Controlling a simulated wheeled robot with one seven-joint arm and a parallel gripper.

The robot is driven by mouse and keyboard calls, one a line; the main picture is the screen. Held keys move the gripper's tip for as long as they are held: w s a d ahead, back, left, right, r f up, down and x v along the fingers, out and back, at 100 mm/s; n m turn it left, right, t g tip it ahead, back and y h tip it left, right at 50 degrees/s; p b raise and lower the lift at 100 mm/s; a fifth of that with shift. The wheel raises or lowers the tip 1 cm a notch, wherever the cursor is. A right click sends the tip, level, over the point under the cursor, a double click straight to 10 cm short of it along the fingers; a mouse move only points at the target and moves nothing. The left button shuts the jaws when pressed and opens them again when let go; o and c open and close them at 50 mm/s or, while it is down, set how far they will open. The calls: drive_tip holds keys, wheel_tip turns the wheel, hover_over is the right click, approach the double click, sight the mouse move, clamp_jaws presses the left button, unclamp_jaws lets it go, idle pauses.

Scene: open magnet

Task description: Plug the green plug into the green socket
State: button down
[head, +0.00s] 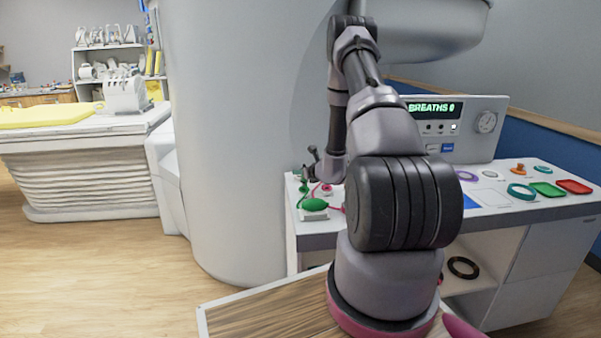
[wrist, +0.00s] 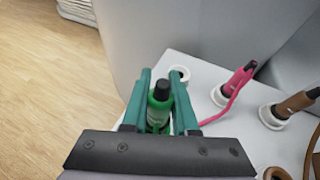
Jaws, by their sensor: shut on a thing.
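My gripper (wrist: 160,84) is shut on the green plug (wrist: 158,113), which has a black end and sits between the two teal fingers in the wrist view. A round white ring (wrist: 180,73), apparently an empty socket, lies on the white top just beyond the right fingertip. No green marking can be made out on it. The lower end of the plug is hidden by the gripper, so I cannot tell whether it touches the surface. In the head view my gripper (head: 311,164) is small and dark at the left end of the counter.
A pink plug (wrist: 237,79) and a brown plug (wrist: 291,104) stand in white rings to the right. In the head view a green bulb (head: 314,205) lies at the white counter's left front. The large grey column (head: 235,130) rises close behind the counter's left end.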

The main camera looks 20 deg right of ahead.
drive_tip(key=shift+f, duration=1.45)
drive_tip(key=c, duration=0.6)
unclamp_jaws()
